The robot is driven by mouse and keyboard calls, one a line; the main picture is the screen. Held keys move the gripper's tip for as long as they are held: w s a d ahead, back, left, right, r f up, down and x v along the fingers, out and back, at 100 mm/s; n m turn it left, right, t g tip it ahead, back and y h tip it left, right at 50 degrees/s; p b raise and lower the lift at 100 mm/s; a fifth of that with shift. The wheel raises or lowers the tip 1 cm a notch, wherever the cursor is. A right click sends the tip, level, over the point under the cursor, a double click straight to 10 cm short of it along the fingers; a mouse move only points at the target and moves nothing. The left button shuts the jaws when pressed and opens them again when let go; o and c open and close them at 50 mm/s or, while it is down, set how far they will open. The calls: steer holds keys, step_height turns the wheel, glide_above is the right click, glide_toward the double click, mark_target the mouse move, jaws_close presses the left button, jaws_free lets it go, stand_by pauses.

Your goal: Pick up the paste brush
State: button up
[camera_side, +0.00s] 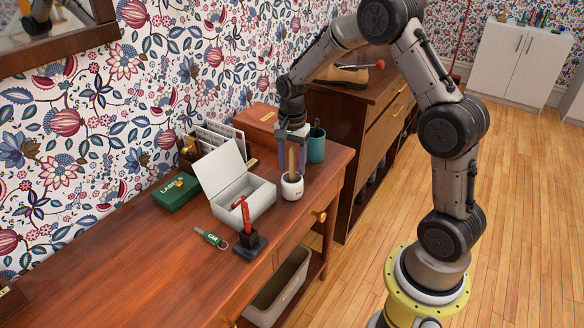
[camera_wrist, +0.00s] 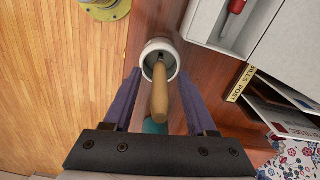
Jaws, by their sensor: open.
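The paste brush (camera_wrist: 160,98) has a pale wooden handle and stands in a small white pot (camera_side: 292,186) on the wooden desk. Its handle (camera_side: 292,158) sticks up from the pot and its bristles are hidden inside. My gripper (camera_side: 292,162) points down over the pot, with its purple fingers one on each side of the handle. In the wrist view my gripper (camera_wrist: 158,76) is open, with gaps between the handle and both fingers. The pot's white rim (camera_wrist: 147,50) shows just beyond the fingertips.
A teal cup (camera_side: 316,146) stands close behind the pot. An open white box (camera_side: 246,202) is to its left, with a letter rack (camera_side: 218,138) and brown box (camera_side: 257,120) behind.

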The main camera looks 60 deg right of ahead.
step_height(320, 180, down, 2)
steer(key=shift+f, duration=0.1)
jaws_close()
stand_by(0.4)
